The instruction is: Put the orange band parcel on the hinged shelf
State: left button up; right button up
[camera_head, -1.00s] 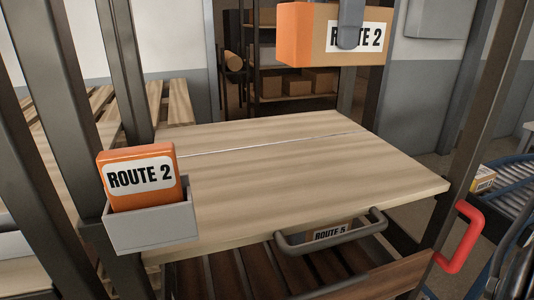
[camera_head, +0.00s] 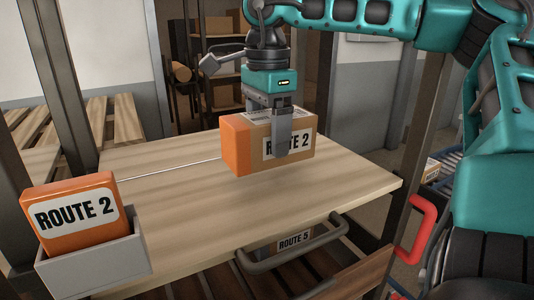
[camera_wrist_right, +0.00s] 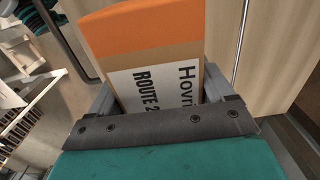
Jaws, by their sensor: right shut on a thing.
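The orange band parcel (camera_head: 236,148) is a brown box with an orange end and a white "ROUTE 2" label. My right gripper (camera_head: 282,137) is shut on it from above, one finger across the label. The parcel is level over the middle of the wooden hinged shelf (camera_head: 180,195). I cannot tell whether its underside touches the board. The right wrist view shows the parcel's orange band (camera_wrist_right: 140,25) and labelled top between the fingers (camera_wrist_right: 160,95). The shelf lies flat, with a thin seam across it. My left gripper is not in view.
A grey holder (camera_head: 95,262) with an orange "ROUTE 2" card (camera_head: 72,215) stands at the shelf's left front corner. A grey handle (camera_head: 290,250) and a red handle (camera_head: 420,230) are at the front and right. A "ROUTE 5" parcel (camera_head: 293,240) sits below. The board around the held parcel is clear.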

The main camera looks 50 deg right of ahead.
aim_at(267, 155)
jog(key=shift+f, duration=2.15)
jog(key=shift+f, duration=0.1)
jog(key=o, duration=1.2)
notch_tip(267, 155, up, 12)
jog(key=shift+r, duration=0.1)
